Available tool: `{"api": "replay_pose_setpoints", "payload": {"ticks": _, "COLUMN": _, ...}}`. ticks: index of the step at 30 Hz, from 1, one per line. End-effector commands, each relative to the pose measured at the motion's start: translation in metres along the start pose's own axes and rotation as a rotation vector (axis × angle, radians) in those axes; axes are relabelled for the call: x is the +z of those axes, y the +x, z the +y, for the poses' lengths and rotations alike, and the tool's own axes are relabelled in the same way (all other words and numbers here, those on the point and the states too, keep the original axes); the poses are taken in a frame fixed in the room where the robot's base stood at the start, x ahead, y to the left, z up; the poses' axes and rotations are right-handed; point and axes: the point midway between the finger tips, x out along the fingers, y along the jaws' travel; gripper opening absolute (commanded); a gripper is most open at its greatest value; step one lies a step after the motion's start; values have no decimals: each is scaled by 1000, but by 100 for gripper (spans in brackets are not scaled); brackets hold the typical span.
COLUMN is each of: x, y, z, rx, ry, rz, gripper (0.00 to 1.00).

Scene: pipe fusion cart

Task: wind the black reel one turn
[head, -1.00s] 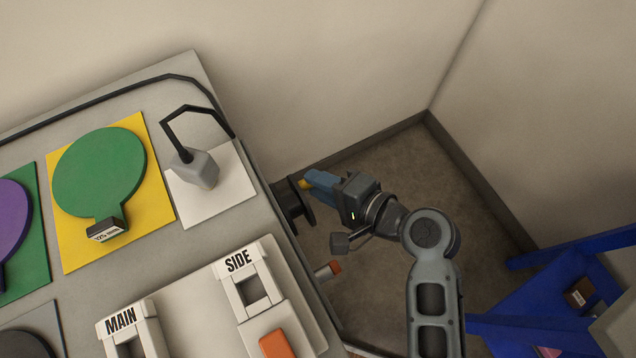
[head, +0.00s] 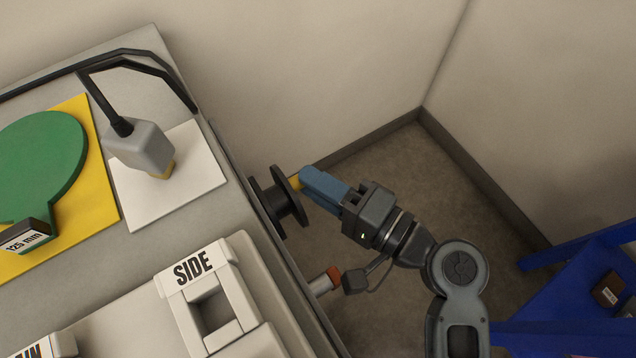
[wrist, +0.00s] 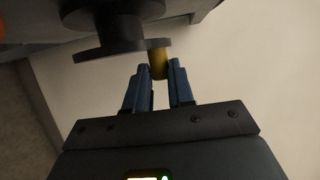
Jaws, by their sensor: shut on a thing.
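The black reel (head: 283,199) is mounted on the right side of the grey cart, with its flanges facing out to the side. A yellow handle (head: 295,183) sticks out from the reel's outer flange. My gripper (head: 308,181) has blue fingers and is shut on the yellow handle near the upper part of the flange. In the wrist view the reel (wrist: 120,42) is at the top, and the yellow handle (wrist: 158,62) runs down between the two blue fingertips (wrist: 160,72). The fingers partly hide the handle in the head view.
The cart top (head: 120,265) holds a grey block with a black cable (head: 140,148) on a white plate, and a white SIDE holder (head: 205,295). A red-tipped peg (head: 326,280) sticks out of the cart below the reel. A blue frame (head: 570,290) stands at right.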

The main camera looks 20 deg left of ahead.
Motion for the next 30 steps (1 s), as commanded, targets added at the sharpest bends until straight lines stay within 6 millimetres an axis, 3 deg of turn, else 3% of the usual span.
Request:
{"api": "replay_pose_setpoints", "payload": {"ticks": 10, "x": 2, "y": 0, "z": 1, "rx": 1, "ry": 0, "rz": -4, "gripper": 0}}
{"api": "replay_pose_setpoints", "payload": {"ticks": 11, "x": 2, "y": 0, "z": 1, "rx": 1, "ry": 0, "rz": -4, "gripper": 25}}
{"api": "replay_pose_setpoints", "payload": {"ticks": 18, "x": 1, "y": 0, "z": 1, "rx": 0, "ry": 0, "rz": -2, "gripper": 48}}
{"api": "replay_pose_setpoints", "payload": {"ticks": 26, "x": 0, "y": -1, "z": 0, "rx": 0, "ry": 0, "rz": -1, "gripper": 49}}
{"api": "replay_pose_setpoints", "payload": {"ticks": 30, "x": 0, "y": -13, "z": 0, "rx": -1, "ry": 1, "rz": 1, "gripper": 49}}
